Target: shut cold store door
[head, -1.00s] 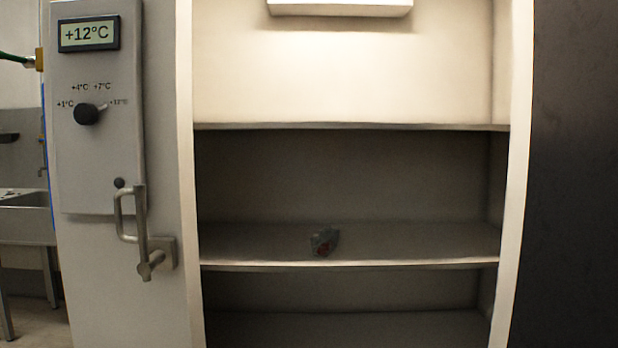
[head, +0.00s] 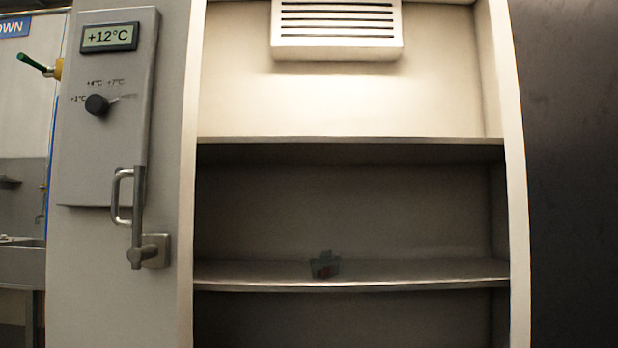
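The cold store (head: 190,300) stands open in front of me, its shelved inside in full view. A dark flat panel (head: 570,170) fills the right edge of the view; I cannot tell whether it is the door swung open or something else. A metal lever handle (head: 137,215) is mounted on the grey front at the left, below a control panel (head: 105,160) whose display (head: 110,37) reads +12°C. Neither of my grippers is in view.
A slatted vent (head: 337,28) is at the top inside. A sink (head: 22,262) and a green-handled fitting (head: 38,66) are at far left.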

